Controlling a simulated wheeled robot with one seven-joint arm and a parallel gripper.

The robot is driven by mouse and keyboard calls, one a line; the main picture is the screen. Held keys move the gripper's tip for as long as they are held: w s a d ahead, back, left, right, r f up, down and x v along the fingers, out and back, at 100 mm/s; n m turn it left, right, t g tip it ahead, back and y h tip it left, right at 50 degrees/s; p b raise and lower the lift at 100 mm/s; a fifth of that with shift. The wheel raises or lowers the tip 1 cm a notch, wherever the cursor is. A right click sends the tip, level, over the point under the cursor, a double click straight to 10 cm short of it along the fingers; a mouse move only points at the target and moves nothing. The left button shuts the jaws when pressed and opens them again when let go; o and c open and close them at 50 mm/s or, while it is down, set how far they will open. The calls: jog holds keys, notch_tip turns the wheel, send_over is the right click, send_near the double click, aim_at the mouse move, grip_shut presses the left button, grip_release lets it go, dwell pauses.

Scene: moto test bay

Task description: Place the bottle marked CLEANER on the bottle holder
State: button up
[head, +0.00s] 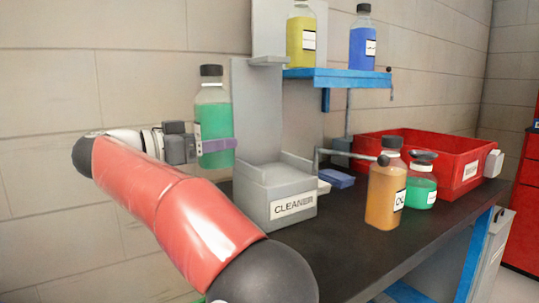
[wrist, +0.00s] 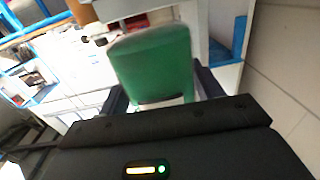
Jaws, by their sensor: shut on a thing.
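A green bottle (head: 213,112) with a dark cap is upright in my gripper (head: 214,146), held in the air to the left of the grey holder. A white label edge shows on its left side, but I cannot read it. In the wrist view the green bottle (wrist: 152,65) sits between the fingers of my gripper (wrist: 162,95). The grey bottle holder (head: 272,180) stands on the dark bench, with a tall back panel and a label starting CLEAN. Its low seat looks empty, lower than the bottle and to its right.
An orange bottle (head: 382,200) and a short green bottle (head: 421,188) stand on the dark bench (head: 350,255) before a red bin (head: 450,165). A blue shelf (head: 335,77) carries a yellow bottle (head: 300,40) and a blue bottle (head: 362,45). A thin rod (head: 345,154) projects right of the holder.

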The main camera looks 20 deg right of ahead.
aim_at(224, 156)
jog(key=x, duration=1.3)
jog(key=shift+w+d, duration=0.1)
jog(key=shift+d, duration=0.6)
notch_tip(224, 156, down, 4)
jog(key=shift+w+a+r+b, duration=0.1)
jog(key=shift+r+b, duration=0.1)
jog(key=shift+b, duration=0.4)
jog(key=shift+f, duration=0.1)
jog(key=o, duration=0.8)
jog(key=shift+a, duration=0.25)
jog(key=v, duration=1.1)
jog(key=shift+a, duration=0.3)
